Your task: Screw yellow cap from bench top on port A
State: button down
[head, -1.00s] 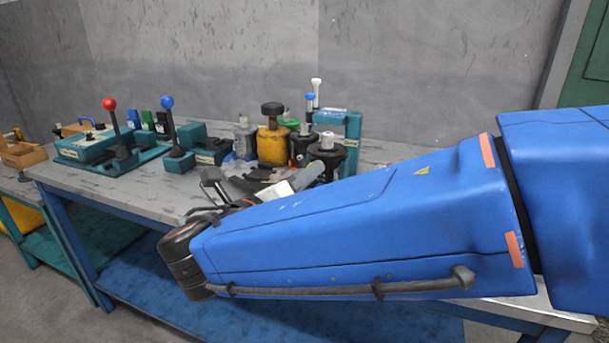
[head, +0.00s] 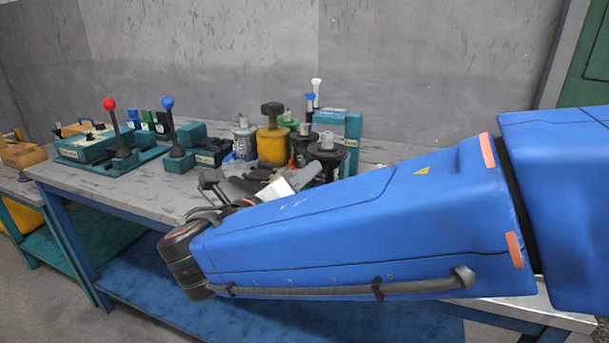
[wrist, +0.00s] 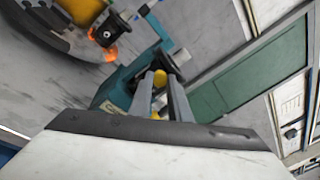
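My gripper (wrist: 165,95) shows in the wrist view as two grey fingers reaching away from the pale wrist body. A small yellow piece (wrist: 159,78) sits between the fingers near their tips, probably the yellow cap. A second yellow bit (wrist: 155,116) shows lower down. Whether the fingers press on the cap is unclear. A dark round flange with a pale end (wrist: 178,58) lies just beyond the tips, beside a teal fixture (wrist: 117,88). In the head view my blue arm hides most of the gripper. Port A cannot be identified by its marking.
On the bench (head: 90,182), a yellow container (head: 272,145), dark pump-like units (head: 328,152) and a teal stand (head: 352,135) crowd near my wrist. Red (head: 109,104) and blue (head: 167,102) lever knobs stand to the left. The bench's left front is clear.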

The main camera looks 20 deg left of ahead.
jog(key=shift+m, duration=0.3)
jog(key=m, duration=0.5)
jog(key=shift+m, duration=0.3)
jog(key=m, duration=0.4)
jog(key=shift+w, duration=0.1)
jog(key=c, duration=1.9)
grip_release()
jog(key=shift+o, duration=0.2)
